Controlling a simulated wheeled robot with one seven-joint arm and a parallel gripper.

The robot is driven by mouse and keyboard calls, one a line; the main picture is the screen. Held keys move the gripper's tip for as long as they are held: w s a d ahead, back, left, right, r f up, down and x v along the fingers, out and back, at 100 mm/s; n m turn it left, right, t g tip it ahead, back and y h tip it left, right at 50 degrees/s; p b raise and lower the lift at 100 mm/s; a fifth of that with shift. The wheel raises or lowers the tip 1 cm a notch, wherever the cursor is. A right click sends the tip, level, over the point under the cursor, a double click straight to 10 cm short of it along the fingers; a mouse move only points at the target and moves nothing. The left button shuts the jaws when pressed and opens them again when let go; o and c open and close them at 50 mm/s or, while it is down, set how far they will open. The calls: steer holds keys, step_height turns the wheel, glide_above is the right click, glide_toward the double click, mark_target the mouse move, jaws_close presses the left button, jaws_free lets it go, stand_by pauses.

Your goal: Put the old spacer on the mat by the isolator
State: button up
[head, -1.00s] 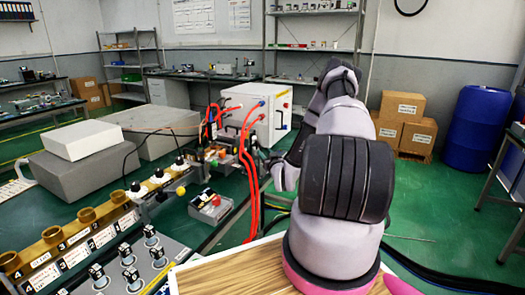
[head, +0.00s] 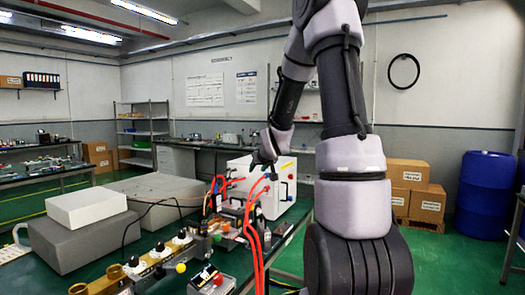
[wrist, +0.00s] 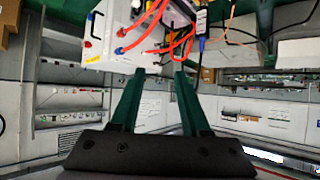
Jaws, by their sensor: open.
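My gripper (wrist: 160,78) shows in the wrist view as two dark green fingers, spread apart with nothing between them. In the head view my gripper (head: 262,158) is a small dark shape in front of the white cabinet, high above the bench. I cannot pick out the old spacer, the mat or the isolator with certainty. A cluster of small parts (head: 228,222) stands on the bench beside the red hoses, too small to tell apart.
A small box with a red button (head: 212,281) and a brass-coloured rail (head: 150,264) are nearer. Grey boxes (head: 80,235) stand left.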

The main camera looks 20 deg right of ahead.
steer(key=s+a+r+m+g+y, duration=0.1)
steer(key=s+a+r, duration=0.3)
steer(key=s, duration=0.7)
steer(key=s+a+r+m+g+y, duration=0.1)
steer(key=s+a+r, duration=0.3)
steer(key=s, duration=0.7)
steer(key=s+a+r+g+y, duration=0.1)
steer(key=s+a+r, duration=0.3)
steer(key=s, duration=0.7)
steer(key=shift+a+r+m+g+y, duration=0.3)
steer(key=shift+m+g, duration=0.1)
steer(key=shift+g, duration=0.3)
